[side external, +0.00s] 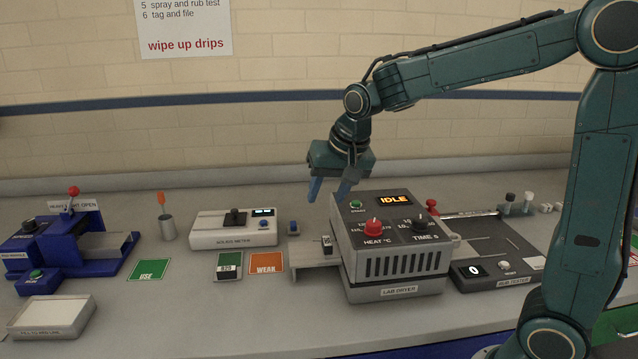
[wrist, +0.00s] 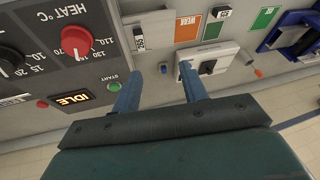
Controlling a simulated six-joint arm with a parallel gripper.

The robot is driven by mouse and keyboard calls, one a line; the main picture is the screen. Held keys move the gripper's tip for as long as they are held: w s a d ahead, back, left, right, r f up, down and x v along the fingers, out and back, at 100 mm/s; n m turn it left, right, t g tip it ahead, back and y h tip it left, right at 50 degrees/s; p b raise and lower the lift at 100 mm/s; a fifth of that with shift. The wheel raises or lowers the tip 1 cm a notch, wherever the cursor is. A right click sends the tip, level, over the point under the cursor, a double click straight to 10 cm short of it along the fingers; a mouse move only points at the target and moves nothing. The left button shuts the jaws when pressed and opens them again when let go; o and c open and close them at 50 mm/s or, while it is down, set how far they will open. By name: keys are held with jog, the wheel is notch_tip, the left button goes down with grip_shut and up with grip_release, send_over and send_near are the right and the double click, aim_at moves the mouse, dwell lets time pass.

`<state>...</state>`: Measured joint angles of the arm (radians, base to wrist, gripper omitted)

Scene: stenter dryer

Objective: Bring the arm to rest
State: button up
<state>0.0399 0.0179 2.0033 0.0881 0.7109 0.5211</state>
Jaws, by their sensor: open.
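My gripper (side external: 329,190) hangs from the teal arm above the back left corner of the grey lab dryer (side external: 398,266). Its two blue fingers are apart with nothing between them, and they also show in the wrist view (wrist: 160,82). The fingers look clear of the dryer and the bench. The dryer's display (side external: 394,200) reads IDLE. Its red heat knob (side external: 373,227), black time knob (side external: 419,225) and green start button (side external: 356,204) are on the top. A tray (side external: 312,262) sticks out from the dryer's left side.
A white meter (side external: 233,229) stands left of the dryer. Green and orange cards (side external: 267,263) lie before it. A blue press (side external: 62,250) and white tray (side external: 52,317) are at the far left. A rub tester (side external: 492,275) sits close on the dryer's right. The air above the bench is open.

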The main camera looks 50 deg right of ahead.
jog(key=s+a+n, duration=0.1)
jog(key=s+n, duration=0.2)
jog(key=s, duration=0.8)
jog(key=s+a+r+n+t+y, duration=0.1)
jog(key=s+n, duration=0.3)
jog(key=s, duration=0.8)
jog(key=shift+a, duration=0.75)
jog(key=shift+c, duration=0.4)
